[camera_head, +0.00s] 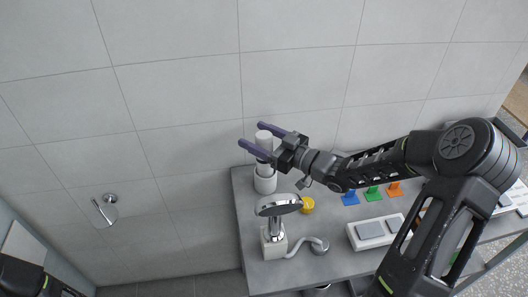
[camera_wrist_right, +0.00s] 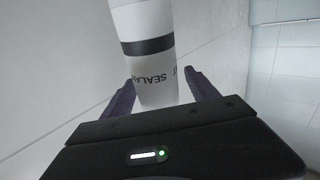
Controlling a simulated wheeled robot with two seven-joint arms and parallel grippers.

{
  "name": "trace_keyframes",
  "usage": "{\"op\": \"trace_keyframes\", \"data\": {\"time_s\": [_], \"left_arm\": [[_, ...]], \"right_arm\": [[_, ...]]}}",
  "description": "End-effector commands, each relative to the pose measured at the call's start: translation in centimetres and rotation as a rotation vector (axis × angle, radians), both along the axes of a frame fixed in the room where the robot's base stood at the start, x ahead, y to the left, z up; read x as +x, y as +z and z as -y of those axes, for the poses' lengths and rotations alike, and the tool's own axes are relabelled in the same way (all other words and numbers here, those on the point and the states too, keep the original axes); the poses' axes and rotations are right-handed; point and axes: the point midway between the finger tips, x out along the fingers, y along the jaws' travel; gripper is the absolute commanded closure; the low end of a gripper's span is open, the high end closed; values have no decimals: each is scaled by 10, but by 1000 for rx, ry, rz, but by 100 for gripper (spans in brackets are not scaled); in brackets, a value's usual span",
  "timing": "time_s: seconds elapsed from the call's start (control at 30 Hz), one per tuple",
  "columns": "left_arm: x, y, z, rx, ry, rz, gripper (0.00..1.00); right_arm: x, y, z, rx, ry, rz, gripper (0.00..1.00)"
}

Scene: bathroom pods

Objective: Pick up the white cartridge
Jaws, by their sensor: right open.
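The white cartridge (camera_head: 264,138) stands upright in a white round holder (camera_head: 265,181) at the back left corner of the grey table. In the right wrist view the cartridge (camera_wrist_right: 146,50) is white with a black band and the letters "SEALA" on it. My right gripper (camera_head: 260,133) reaches in from the right. Its two dark purple fingers are open, one on each side of the cartridge. In the right wrist view the fingers (camera_wrist_right: 158,88) show apart, with the cartridge between them. My left gripper is not in view; part of my left arm shows at the lower left.
A shower head (camera_head: 278,205) on a white base stands in front of the holder. A yellow cup (camera_head: 307,205), blue (camera_head: 350,198), green (camera_head: 373,193) and orange (camera_head: 395,188) pieces and a white tray (camera_head: 352,236) lie to the right. The tiled wall (camera_head: 180,100) is close behind.

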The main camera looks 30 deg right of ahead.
Motion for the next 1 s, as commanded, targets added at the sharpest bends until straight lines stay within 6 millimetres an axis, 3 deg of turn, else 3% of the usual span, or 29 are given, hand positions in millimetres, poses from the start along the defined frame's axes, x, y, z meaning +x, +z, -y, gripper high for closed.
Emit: {"op": "trace_keyframes", "data": {"time_s": [0.07, 0.9, 1.0], "left_arm": [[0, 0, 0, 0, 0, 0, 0], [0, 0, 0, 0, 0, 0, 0], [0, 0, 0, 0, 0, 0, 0]], "right_arm": [[0, 0, 0, 0, 0, 0, 31], [0, 0, 0, 0, 0, 0, 100], [0, 0, 0, 0, 0, 0, 100]]}}
